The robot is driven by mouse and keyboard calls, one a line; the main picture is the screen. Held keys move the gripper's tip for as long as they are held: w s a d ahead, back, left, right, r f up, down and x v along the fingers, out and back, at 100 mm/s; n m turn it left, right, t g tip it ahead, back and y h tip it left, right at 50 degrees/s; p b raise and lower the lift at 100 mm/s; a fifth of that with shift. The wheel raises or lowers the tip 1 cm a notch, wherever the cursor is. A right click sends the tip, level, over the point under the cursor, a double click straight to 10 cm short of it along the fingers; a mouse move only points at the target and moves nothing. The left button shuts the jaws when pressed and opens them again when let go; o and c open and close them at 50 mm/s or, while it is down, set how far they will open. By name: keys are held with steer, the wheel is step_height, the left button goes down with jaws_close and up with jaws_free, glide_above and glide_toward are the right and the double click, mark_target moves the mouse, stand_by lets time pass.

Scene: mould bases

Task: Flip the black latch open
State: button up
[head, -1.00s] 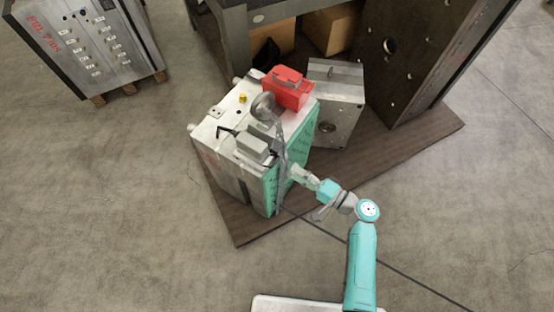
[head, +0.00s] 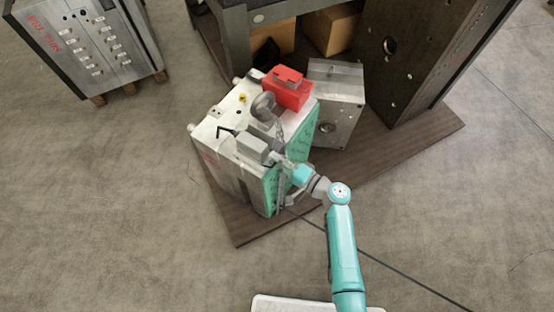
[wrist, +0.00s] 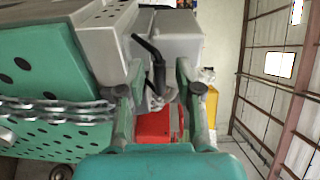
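The black latch (head: 227,132) is a thin bent lever on top of the pale mould base, left of a grey box (head: 253,146). A black bent lever, seemingly this latch, shows in the wrist view (wrist: 150,48) in front of a grey block, its lower end between my fingers in the picture. My gripper (head: 277,159) is at the right side of the grey box, above the teal side of the mould base (head: 215,165). In the wrist view my gripper (wrist: 159,75) has its fingers apart. I cannot tell whether they touch anything.
A red box (head: 288,88) and a grey ring (head: 263,106) stand on the mould base. A chain (wrist: 60,110) hangs along its teal side. Another metal block (head: 335,100) stands close behind, beside a tall dark plate (head: 420,55). The floor at the right is clear.

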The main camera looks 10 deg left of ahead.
jaws_close()
steer(key=shift+d+f+y, duration=0.1)
steer(key=shift+f+y, duration=0.05)
steer(key=shift+y, duration=0.15)
steer(key=shift+d+f+t+y, duration=0.15)
steer(key=shift+f+t+y, duration=0.4)
steer(key=shift+y, duration=0.35)
steer(key=shift+s+d+f+m+t+y, duration=0.15)
steer(key=shift+f+t+y, duration=0.15)
steer(key=shift+t+y, duration=0.35)
steer(key=shift+w+f+m+t+y, duration=0.15)
steer(key=shift+f+t+y, duration=0.15)
steer(key=shift+y, duration=0.65)
steer(key=shift+s+f+t+y, duration=0.2)
steer(key=shift+t+y, duration=0.1)
steer(key=shift+y, duration=0.1)
steer(key=shift+o, duration=1)
jaws_free()
steer(key=shift+r, duration=0.1)
steer(key=shift+d, duration=0.1)
